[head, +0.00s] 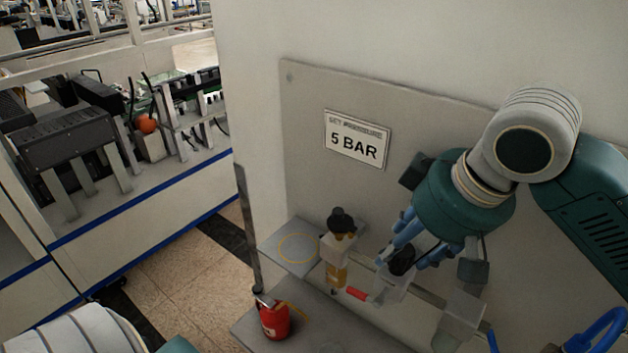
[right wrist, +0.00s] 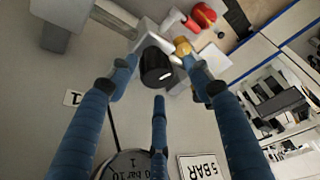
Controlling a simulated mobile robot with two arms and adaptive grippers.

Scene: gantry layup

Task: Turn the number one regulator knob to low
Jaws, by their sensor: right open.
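A black regulator knob (head: 402,262) is on a pale regulator body against the grey panel (head: 300,130). In the right wrist view the black knob (right wrist: 155,66) shows a white mark near its edge, and a label "1" (right wrist: 72,98) is on the panel nearby. My right gripper (head: 408,250) is open, with its blue fingers around the knob. In the right wrist view its fingertips (right wrist: 162,72) stand on several sides of the knob, apparently apart from it. Part of the knob is hidden by fingers in the head view. My left gripper is out of view.
A "5 BAR" sign (head: 357,141) is on the panel. Left of the knob stands a white and yellow unit (head: 337,258) with a black top. A red can (head: 274,320) and a red handle (head: 356,293) are near. A gauge (right wrist: 128,166) shows in the right wrist view.

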